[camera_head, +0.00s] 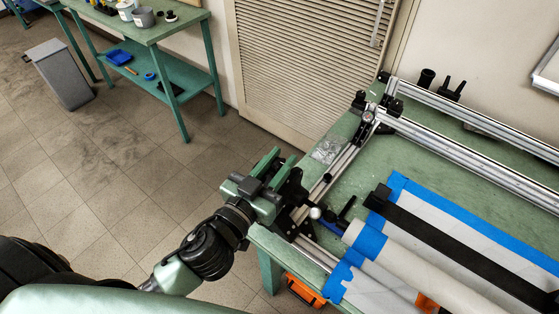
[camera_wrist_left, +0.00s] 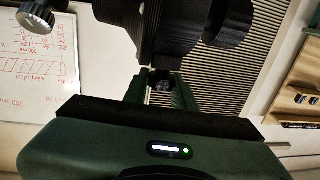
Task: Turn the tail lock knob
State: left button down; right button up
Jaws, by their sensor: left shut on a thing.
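My left gripper (camera_head: 279,166) is at the near left end of the frame on the green bench, beside a black bracket assembly (camera_head: 293,192). In the left wrist view its green fingers (camera_wrist_left: 161,92) are shut on a small dark knob (camera_wrist_left: 160,78), below a large black round housing (camera_wrist_left: 185,28). The knob's far side is hidden, and in the head view the gripper and bracket cover it. A silver ball-like knob (camera_head: 315,213) sits to the right of the gripper, apart from it. A silver knob also shows in the left wrist view (camera_wrist_left: 36,17). My right gripper is out of view.
Aluminium rails (camera_head: 470,150) frame the green bench (camera_head: 415,153). A pale roller (camera_head: 410,262) and a black bar (camera_head: 450,250) lie over blue-edged white sheets. An orange box (camera_head: 304,290) is below. Open floor lies left; another green table (camera_head: 160,32) stands behind.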

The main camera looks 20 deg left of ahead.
pick_arm(q)
jog(key=n+y+b, duration=0.1)
jog(key=y, duration=0.1)
jog(key=n+y+b, duration=0.2)
jog(key=shift+f+t+y, duration=0.2)
jog(key=shift+t+y, duration=0.1)
jog(key=shift+y, duration=0.1)
jog(key=shift+r+n+y+b, duration=0.1)
jog(key=shift+n+y+b, duration=0.5)
jog(key=shift+y+b, duration=0.3)
jog(key=shift+r+y, duration=0.1)
jog(key=shift+y, duration=0.2)
jog(key=c, duration=1.1)
grip_release()
jog(key=shift+c, duration=0.2)
